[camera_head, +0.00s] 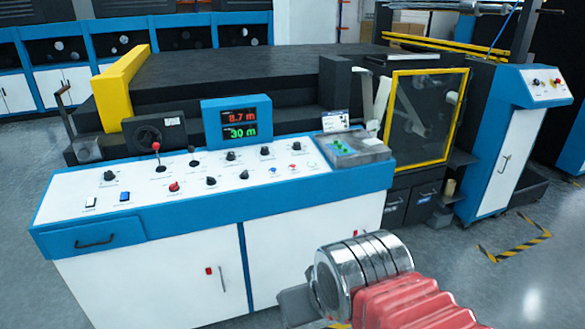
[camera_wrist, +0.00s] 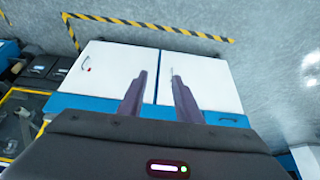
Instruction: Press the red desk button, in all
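The control desk (camera_head: 75,200) has a white sloping top with a blue rim and stands left of centre in the head view. A small red button (camera_head: 295,167) sits toward the right of its top, beside a blue one. A larger red knob (camera_head: 174,187) sits left of centre on the top. My gripper (camera_wrist: 159,76) shows in the wrist view with two dark fingers apart and nothing between them. It faces the desk's white cabinet doors (camera_wrist: 105,70). No red desk button can be made out in the wrist view. In the head view my arm is at the bottom right, in front of the desk.
A red-topped lever (camera_head: 156,147) and a blue display box (camera_head: 237,121) rise from the desk. A grey box with green buttons (camera_head: 355,149) is at its right end. A yellow-framed guard (camera_head: 427,115) stands behind right. Open floor lies at the right.

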